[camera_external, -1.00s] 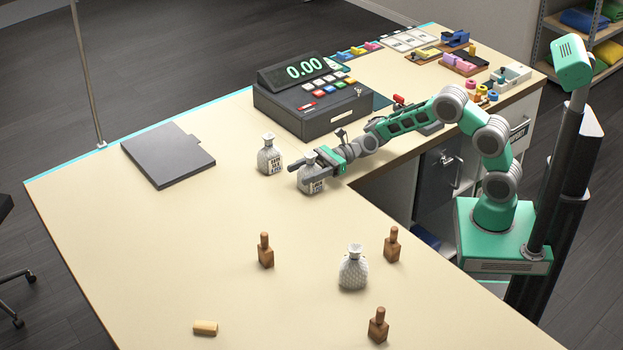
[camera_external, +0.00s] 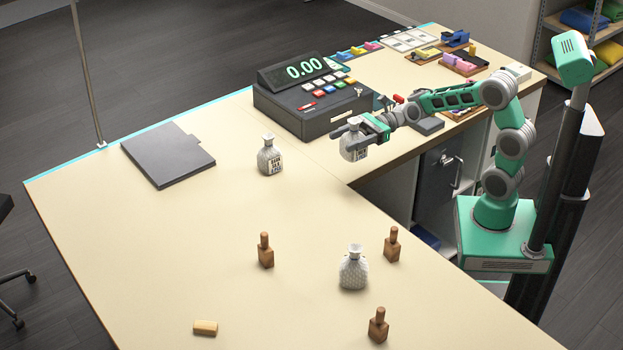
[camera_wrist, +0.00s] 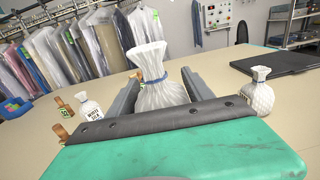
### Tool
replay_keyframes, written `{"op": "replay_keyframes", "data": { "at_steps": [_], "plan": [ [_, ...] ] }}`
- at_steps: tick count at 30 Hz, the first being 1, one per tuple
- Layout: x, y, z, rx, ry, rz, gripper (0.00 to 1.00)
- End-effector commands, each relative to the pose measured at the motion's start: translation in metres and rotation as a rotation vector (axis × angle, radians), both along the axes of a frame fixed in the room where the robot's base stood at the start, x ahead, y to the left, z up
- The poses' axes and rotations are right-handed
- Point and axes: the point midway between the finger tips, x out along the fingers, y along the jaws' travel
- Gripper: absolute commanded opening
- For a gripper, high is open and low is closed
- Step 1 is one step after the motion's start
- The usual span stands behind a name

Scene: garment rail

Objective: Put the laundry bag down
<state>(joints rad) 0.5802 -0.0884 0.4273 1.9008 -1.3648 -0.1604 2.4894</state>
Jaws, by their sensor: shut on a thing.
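My gripper (camera_external: 350,140) is shut on a white laundry bag (camera_external: 354,149) with dark lettering. It holds the bag near the counter's inner corner, in front of the cash register, seemingly raised off the top. In the wrist view the held bag (camera_wrist: 162,80) stands upright between the fingers, its neck tied with a blue band. A second white bag (camera_external: 269,158) stands on the counter to the left of my gripper. A third white bag (camera_external: 353,270) stands nearer the front, among wooden posts.
Brown wooden posts (camera_external: 265,252) surround the third bag on three sides. A wooden block (camera_external: 205,328) lies at the front left. A dark flat pad (camera_external: 167,155) lies at the left, and the cash register (camera_external: 312,100) stands behind. The middle of the counter (camera_external: 200,230) is bare.

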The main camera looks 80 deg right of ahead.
Motion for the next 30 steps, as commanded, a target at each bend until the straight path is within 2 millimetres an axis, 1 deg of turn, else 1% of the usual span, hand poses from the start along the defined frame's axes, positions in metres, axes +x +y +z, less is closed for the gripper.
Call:
{"op": "replay_keyframes", "data": {
  "at_steps": [1, 5, 8, 11, 14, 15, 18, 21, 24, 27, 29, 30],
  "plan": [
    [-0.006, -0.001, 0.004, -0.001, -0.002, -0.001, 0.09],
    [-0.014, 0.001, 0.006, 0.000, 0.000, 0.004, 0.09],
    [-0.016, 0.016, 0.005, 0.000, 0.000, 0.034, 0.09],
    [-0.019, 0.047, 0.002, 0.003, 0.004, 0.100, 0.09],
    [-0.028, 0.093, -0.003, 0.007, 0.010, 0.198, 0.09],
    [-0.033, 0.113, -0.004, 0.006, 0.011, 0.240, 0.09],
    [-0.045, 0.155, -0.005, 0.003, 0.010, 0.332, 0.09],
    [-0.055, 0.186, -0.006, -0.002, 0.004, 0.399, 0.09],
    [-0.062, 0.207, -0.005, -0.008, -0.002, 0.442, 0.09],
    [-0.066, 0.223, -0.003, -0.012, -0.008, 0.474, 0.09],
    [-0.063, 0.228, 0.001, -0.015, -0.016, 0.479, 0.09],
    [-0.059, 0.226, 0.004, -0.016, -0.021, 0.470, 0.09]
  ]
}}
